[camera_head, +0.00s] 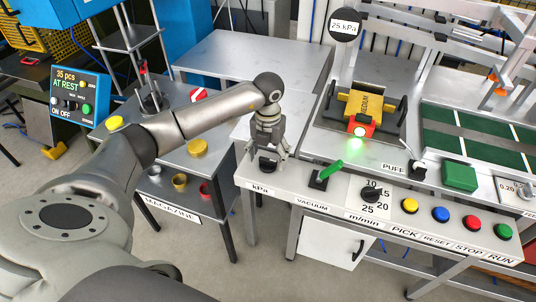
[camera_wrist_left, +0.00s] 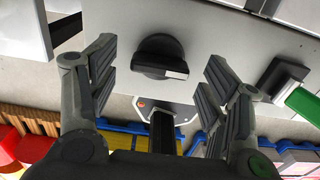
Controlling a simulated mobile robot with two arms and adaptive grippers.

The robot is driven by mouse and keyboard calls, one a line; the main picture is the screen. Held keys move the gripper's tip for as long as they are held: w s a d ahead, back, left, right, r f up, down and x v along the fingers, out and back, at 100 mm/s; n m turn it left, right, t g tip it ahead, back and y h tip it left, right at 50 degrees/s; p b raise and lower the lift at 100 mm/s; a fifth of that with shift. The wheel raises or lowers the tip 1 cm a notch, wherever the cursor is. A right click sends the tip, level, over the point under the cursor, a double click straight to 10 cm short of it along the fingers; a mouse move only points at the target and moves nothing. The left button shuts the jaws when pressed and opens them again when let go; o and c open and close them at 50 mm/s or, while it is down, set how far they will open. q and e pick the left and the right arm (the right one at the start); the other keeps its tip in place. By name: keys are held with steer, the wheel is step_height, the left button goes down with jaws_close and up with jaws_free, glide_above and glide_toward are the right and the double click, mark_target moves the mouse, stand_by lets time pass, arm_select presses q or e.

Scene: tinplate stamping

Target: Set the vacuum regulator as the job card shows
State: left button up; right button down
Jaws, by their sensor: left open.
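The vacuum regulator is a black knob (camera_head: 268,165) by the kPa label at the left end of the front panel. My left gripper (camera_head: 268,152) hangs over it, pointing down, and hides part of it and any scale around it. In the left wrist view the black knob (camera_wrist_left: 158,55) shows between the spread fingers of the open gripper (camera_wrist_left: 160,68), not gripped, with a pale mark on its lower right. A round black sign (camera_head: 345,27) reads 25 kPa. My right gripper is not in view.
A green VACUUM lever (camera_head: 329,171) stands just right of the regulator. Further right are an m/min dial (camera_head: 371,195) and several coloured push buttons. A yellow block (camera_head: 363,103) sits on the bench behind. A side table (camera_head: 181,145) with small cups is at left.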

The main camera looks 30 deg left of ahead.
arm_select(q)
steer(key=shift+f, duration=0.35)
steer(key=c, duration=1)
